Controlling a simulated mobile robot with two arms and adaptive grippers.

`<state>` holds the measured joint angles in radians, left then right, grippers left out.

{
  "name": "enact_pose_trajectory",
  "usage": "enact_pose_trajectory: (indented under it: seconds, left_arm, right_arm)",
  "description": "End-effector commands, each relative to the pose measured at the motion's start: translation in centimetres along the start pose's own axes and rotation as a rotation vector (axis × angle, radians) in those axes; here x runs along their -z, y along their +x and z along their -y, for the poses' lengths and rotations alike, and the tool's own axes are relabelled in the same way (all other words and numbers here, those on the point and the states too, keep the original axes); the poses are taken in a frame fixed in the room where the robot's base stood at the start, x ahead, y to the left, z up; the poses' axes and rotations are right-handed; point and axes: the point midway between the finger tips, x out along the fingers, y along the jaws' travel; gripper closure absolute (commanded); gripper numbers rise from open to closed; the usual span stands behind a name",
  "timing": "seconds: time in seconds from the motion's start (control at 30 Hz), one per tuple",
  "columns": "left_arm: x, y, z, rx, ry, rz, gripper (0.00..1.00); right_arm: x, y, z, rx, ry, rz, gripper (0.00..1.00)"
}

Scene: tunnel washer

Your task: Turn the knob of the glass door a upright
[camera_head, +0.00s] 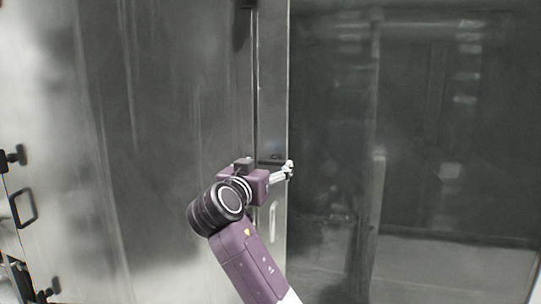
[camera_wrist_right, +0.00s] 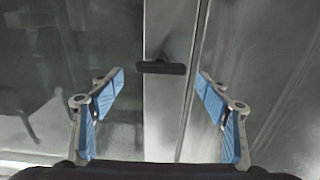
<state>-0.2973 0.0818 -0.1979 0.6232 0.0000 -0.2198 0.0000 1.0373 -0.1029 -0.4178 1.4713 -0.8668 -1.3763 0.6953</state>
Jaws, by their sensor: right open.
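The knob (camera_wrist_right: 163,68) is a dark bar lying crosswise on a narrow metal strip in the right wrist view. It also shows as a small dark piece in the head view (camera_head: 270,160), just behind my gripper. The glass door (camera_head: 430,120) is the large dark pane on the right in the head view; glass also fills the left of the wrist view. My right gripper (camera_head: 288,171) is open. Its blue-padded fingers (camera_wrist_right: 159,80) stand either side of the knob in the picture, apart from it. My left gripper is not in view.
A wide stained metal panel (camera_head: 170,110) stands left of the metal strip (camera_head: 272,80). A black handle (camera_head: 23,207) and black latches (camera_head: 17,156) are at the far left edge. Space in front of the glass looks free.

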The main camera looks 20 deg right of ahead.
Motion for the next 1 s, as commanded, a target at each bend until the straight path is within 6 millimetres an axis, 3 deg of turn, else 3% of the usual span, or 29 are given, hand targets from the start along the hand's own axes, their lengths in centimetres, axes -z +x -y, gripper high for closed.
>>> enact_pose_trajectory:
  seconds: [0.03, 0.23, 0.6, 1.0]
  left_arm:
    - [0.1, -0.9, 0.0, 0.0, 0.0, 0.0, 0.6]
    - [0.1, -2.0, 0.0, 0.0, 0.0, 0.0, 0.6]
    - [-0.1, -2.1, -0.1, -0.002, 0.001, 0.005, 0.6]
    - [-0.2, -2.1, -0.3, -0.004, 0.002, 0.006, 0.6]
  right_arm:
    - [0.4, 0.8, -0.1, -0.003, -0.003, 0.001, 0.3]
    - [0.2, 2.9, 0.0, -0.001, -0.002, 0.0, 0.3]
    - [-0.1, 3.5, 0.0, 0.001, 0.0, 0.001, 0.3]
    - [-0.1, 3.5, 0.0, 0.001, -0.001, 0.001, 0.72]
